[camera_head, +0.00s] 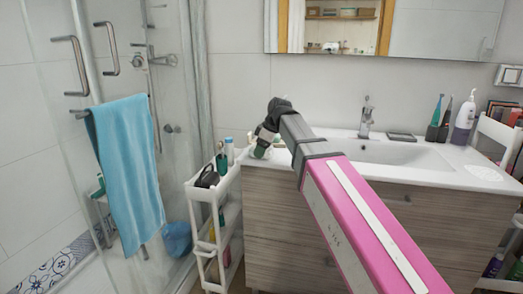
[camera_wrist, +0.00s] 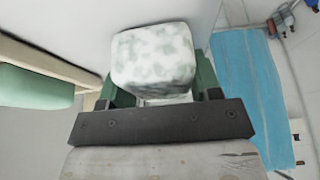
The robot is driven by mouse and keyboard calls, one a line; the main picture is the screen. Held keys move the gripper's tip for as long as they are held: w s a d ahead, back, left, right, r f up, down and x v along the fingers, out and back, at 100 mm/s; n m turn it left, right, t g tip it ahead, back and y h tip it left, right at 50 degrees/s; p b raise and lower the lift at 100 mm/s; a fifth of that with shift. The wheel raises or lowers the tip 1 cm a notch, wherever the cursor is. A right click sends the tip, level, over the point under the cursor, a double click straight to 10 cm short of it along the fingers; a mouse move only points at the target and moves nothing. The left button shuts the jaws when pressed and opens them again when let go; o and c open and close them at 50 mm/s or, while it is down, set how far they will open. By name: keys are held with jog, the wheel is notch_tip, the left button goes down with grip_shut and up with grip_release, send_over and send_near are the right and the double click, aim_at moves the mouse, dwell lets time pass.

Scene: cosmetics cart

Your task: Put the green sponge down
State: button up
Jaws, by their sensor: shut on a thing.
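My gripper (camera_head: 262,148) is over the left end of the white sink counter (camera_head: 285,158) in the head view, at the end of my pink and grey arm. In the wrist view my gripper (camera_wrist: 157,92) has dark green fingers shut on a pale block mottled with grey-green, the only held thing, taken here as the green sponge (camera_wrist: 153,55). The block is between the fingers and its lower part is hidden by the gripper. In the head view it is too small to make out clearly, and I cannot tell whether it touches the counter.
A narrow white cart (camera_head: 228,178) with bottles and a dark item stands left of the counter. A blue towel (camera_head: 128,165) hangs on the shower door. The tap (camera_head: 366,118) and a purple bottle (camera_head: 464,121) are farther right. A plain green object (camera_wrist: 35,87) lies left in the wrist view.

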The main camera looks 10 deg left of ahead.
jog(key=shift+f, duration=0.1)
jog(key=o, duration=0.9)
jog(key=v, duration=1.2)
